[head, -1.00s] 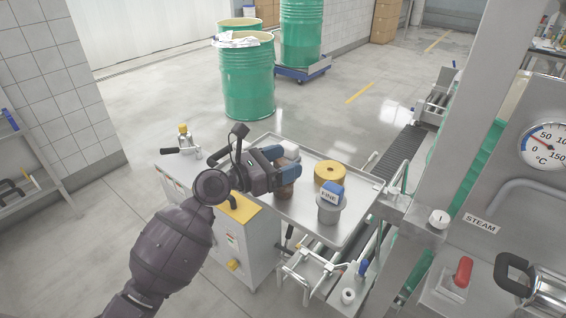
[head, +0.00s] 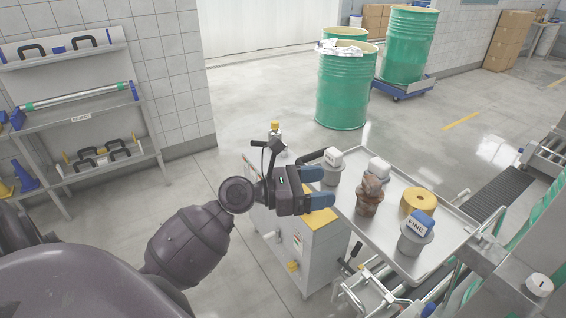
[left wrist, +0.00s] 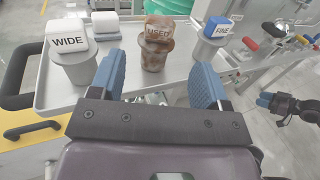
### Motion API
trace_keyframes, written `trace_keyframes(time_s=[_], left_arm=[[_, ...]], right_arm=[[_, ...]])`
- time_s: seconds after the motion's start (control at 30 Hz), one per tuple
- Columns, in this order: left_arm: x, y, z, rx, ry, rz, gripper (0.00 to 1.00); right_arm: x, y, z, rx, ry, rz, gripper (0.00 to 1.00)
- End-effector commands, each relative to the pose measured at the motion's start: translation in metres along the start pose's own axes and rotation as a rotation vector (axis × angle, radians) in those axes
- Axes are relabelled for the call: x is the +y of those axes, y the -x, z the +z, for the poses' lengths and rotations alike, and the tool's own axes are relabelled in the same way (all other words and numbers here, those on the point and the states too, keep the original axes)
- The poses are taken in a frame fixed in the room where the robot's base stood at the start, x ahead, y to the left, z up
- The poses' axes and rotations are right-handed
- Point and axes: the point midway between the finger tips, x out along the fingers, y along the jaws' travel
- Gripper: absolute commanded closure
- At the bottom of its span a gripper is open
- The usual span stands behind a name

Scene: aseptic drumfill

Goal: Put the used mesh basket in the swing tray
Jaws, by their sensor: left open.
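The used mesh basket (head: 369,197), brown and stained, stands upright in the metal swing tray (head: 403,263). In the left wrist view its label reads USED (left wrist: 157,45). My left gripper (head: 322,187) is open and empty at the tray's left edge. Its fingers point at the basket, with a gap between them and it. In the left wrist view the basket shows beyond and between the open fingers (left wrist: 158,68). My right gripper (left wrist: 267,100) shows only at the right of the left wrist view, too small to tell its jaws.
A yellow-topped cabinet (head: 320,220) stands below left. A green drum (head: 343,90) stands behind.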

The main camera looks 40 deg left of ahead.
Motion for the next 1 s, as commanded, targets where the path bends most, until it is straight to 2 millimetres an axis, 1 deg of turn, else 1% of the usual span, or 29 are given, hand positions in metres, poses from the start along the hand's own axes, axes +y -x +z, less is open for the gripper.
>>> trace_keyframes(time_s=[0.07,0.17,0.27,0.3,0.4,0.57,0.7,0.77,0.8,0.87,1.0], left_arm=[[0.0,0.001,-0.009,0.017,-0.043,0.016,0.3],[0.0,0.006,-0.031,0.067,-0.177,0.056,0.3],[-0.001,0.014,-0.061,0.151,-0.391,0.103,0.3],[-0.002,0.018,-0.075,0.192,-0.488,0.118,0.3],[-0.006,0.03,-0.107,0.3,-0.731,0.135,0.3],[-0.016,0.051,-0.154,0.482,-1.121,0.105,0.3],[-0.029,0.073,-0.19,0.642,-1.462,0.018,0.3],[-0.036,0.082,-0.204,0.707,-1.606,-0.036,0.3],[-0.041,0.089,-0.214,0.75,-1.704,-0.079,0.3],[-0.049,0.098,-0.226,0.808,-1.846,-0.152,0.3],[-0.069,0.121,-0.253,0.924,-2.171,-0.365,0.3]], right_arm=[[0.0,-0.001,-0.001,0.002,0.0,0.0,0.57],[0.0,-0.002,-0.003,0.007,0.001,-0.001,0.57],[-0.001,-0.003,-0.006,0.012,0.001,-0.002,0.57],[-0.001,-0.004,-0.007,0.015,0.001,-0.002,0.57],[-0.001,-0.005,-0.01,0.019,0.001,-0.003,0.57],[-0.001,-0.005,-0.011,0.021,0.0,-0.003,0.57],[-0.001,-0.005,-0.01,0.02,0.0,-0.003,0.57],[-0.001,-0.004,-0.009,0.018,0.0,-0.002,0.57],[-0.001,-0.004,-0.008,0.016,0.0,-0.002,0.57],[-0.001,-0.003,-0.007,0.013,-0.001,-0.002,0.57],[-0.001,-0.001,-0.003,0.006,-0.002,0.0,0.57]])
